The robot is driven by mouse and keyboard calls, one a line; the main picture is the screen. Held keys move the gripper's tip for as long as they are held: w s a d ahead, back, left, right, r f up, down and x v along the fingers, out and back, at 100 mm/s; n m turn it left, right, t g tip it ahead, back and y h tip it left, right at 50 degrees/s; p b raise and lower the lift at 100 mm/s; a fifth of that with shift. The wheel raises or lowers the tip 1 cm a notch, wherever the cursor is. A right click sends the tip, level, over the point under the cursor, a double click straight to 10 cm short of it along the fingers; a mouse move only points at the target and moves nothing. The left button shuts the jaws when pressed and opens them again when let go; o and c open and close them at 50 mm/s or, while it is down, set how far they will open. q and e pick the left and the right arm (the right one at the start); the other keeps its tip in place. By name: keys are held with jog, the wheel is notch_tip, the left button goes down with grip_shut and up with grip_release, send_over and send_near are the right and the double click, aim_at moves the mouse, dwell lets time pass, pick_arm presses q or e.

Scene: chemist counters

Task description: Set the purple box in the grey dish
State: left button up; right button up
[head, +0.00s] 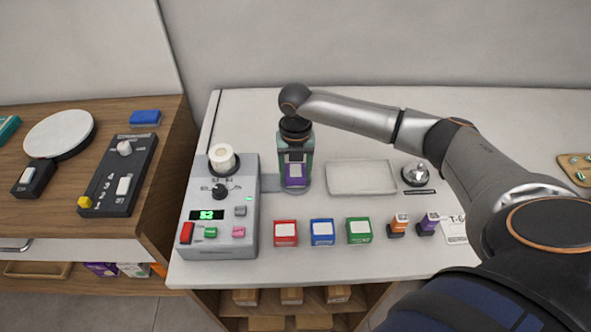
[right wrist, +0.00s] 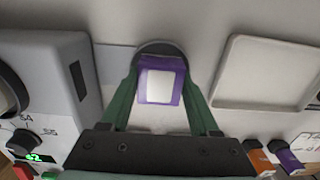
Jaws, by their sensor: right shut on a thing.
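The purple box (head: 296,182) with a white label is held between the green fingers of my right gripper (head: 295,168). It also shows between the fingers (right wrist: 160,84) in the right wrist view, its label facing the camera. My right gripper is shut on it. Behind the box is a dark grey round dish (right wrist: 150,47), joined by a flat grey strip to the grey machine. The box overlaps the dish in both views; I cannot tell whether it touches it. My left gripper is not in view.
The grey machine (head: 247,215) with a display stands close left of the box. A pale rectangular tray (head: 361,190) lies right. Red (head: 285,240), blue (head: 322,240) and green (head: 359,238) boxes line the front. A silver bell (head: 414,175) stands right of the tray.

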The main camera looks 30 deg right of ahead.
aim_at(296, 171)
jog(key=shift+f, duration=0.3)
jog(key=o, duration=1.3)
jog(key=shift+o, duration=0.6)
jog(key=shift+r, duration=0.15)
jog(key=shift+w+r, duration=0.15)
jog(key=shift+r, duration=0.2)
notch_tip(296, 171, up, 12)
jog(key=shift+f, duration=0.15)
jog(key=shift+s, duration=0.2)
